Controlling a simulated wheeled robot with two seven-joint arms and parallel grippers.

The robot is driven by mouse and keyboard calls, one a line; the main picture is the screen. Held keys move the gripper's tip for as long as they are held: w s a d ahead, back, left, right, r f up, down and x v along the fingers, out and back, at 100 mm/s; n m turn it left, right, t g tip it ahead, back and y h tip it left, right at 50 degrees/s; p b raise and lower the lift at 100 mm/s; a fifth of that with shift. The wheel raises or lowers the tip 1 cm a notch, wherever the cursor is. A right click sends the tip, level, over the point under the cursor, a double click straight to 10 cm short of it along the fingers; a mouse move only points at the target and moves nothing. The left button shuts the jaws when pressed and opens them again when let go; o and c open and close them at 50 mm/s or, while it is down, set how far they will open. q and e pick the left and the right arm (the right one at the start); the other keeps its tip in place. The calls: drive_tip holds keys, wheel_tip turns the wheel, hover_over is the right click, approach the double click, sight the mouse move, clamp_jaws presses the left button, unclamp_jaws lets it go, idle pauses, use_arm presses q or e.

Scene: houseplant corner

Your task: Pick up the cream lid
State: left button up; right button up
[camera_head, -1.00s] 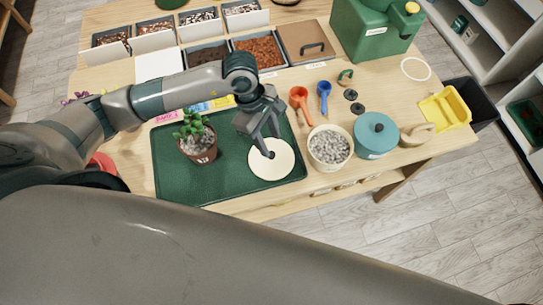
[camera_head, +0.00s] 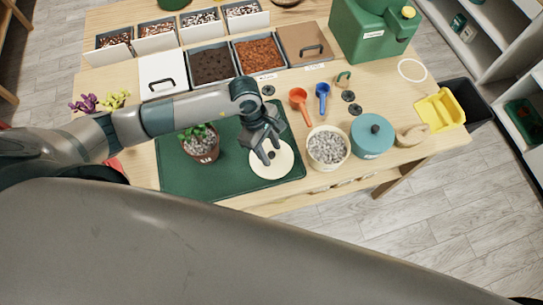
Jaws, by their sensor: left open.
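The cream lid (camera_head: 282,166) is a flat, round disc with a dark knob. It lies at the right part of the dark green mat (camera_head: 228,182). My left gripper (camera_head: 270,153) is above the lid, pointing down, its open fingers close to the knob. They hide part of the lid, and I cannot tell whether they touch it. My right gripper is not in view.
A potted plant (camera_head: 203,150) stands on the mat left of the lid, beneath my left arm. A cream pot of grey gravel (camera_head: 327,148) and a teal lidded pot (camera_head: 371,137) stand to the right. An orange scoop (camera_head: 300,101) and blue scoop (camera_head: 323,93) lie behind.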

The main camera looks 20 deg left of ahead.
sight(274, 155)
use_arm(q)
drive_tip(key=shift+c, duration=0.6)
clamp_jaws()
drive_tip(key=shift+r, duration=0.15)
drive_tip(key=shift+r+b, duration=0.55)
drive_tip(key=shift+b, duration=0.1)
wheel_tip(274, 155, up, 2)
drive_tip(key=shift+r+b, duration=0.1)
drive_tip(key=shift+b, duration=0.75)
drive_tip(key=s+d+r+b, duration=0.5)
drive_tip(key=d+r, duration=0.2)
drive_tip(key=d, duration=0.3)
drive_tip(key=shift+d+r, duration=0.25)
drive_tip(key=shift+d, duration=0.05)
